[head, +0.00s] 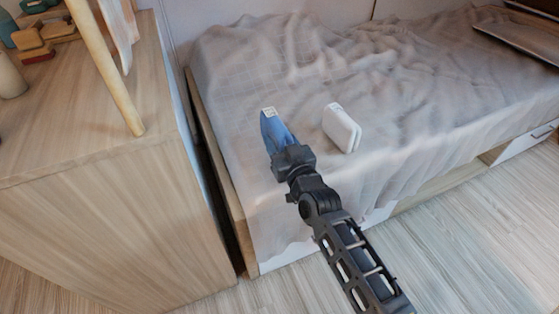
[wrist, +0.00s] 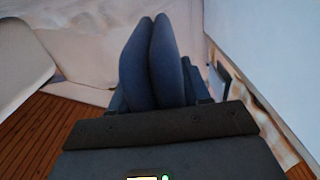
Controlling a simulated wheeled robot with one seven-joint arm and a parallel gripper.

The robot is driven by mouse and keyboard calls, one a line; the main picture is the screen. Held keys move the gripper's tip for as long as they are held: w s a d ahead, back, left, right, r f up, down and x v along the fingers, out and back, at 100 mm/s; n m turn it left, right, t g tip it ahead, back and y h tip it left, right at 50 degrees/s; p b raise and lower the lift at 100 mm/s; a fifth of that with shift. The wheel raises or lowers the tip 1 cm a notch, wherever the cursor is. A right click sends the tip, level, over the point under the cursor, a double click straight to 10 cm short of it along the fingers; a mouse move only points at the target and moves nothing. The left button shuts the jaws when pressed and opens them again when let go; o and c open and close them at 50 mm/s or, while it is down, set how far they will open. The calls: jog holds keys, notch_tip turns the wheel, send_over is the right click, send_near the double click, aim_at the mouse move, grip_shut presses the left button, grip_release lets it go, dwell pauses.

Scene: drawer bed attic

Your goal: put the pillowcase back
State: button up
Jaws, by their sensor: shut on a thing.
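My gripper (head: 269,121) has blue fingers and is over the front left part of the bed. In the wrist view, its fingers (wrist: 152,50) are close together. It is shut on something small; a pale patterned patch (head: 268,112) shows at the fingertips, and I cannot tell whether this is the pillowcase. A white, rounded, folded-looking thing (head: 341,127) is on the bed to the right of my gripper, apart from it. I cannot tell whether that one is the pillowcase. A pale rounded shape (wrist: 20,65) shows at the left of the wrist view.
The bed (head: 410,100) has a rumpled pale cover. A wooden cabinet (head: 90,220) stands close at its left, with a pole (head: 108,70) and small objects on top. Dark trays (head: 520,35) lie at the far right. The floor (head: 490,240) in front is clear.

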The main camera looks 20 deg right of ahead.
jog(key=shift+w+f+b, duration=0.1)
jog(key=shift+f+b, duration=1.75)
jog(key=shift+f, duration=0.15)
jog(key=shift+f, duration=0.2)
jog(key=o, duration=1.2)
jog(key=shift+r, duration=0.2)
jog(key=s, duration=1.2)
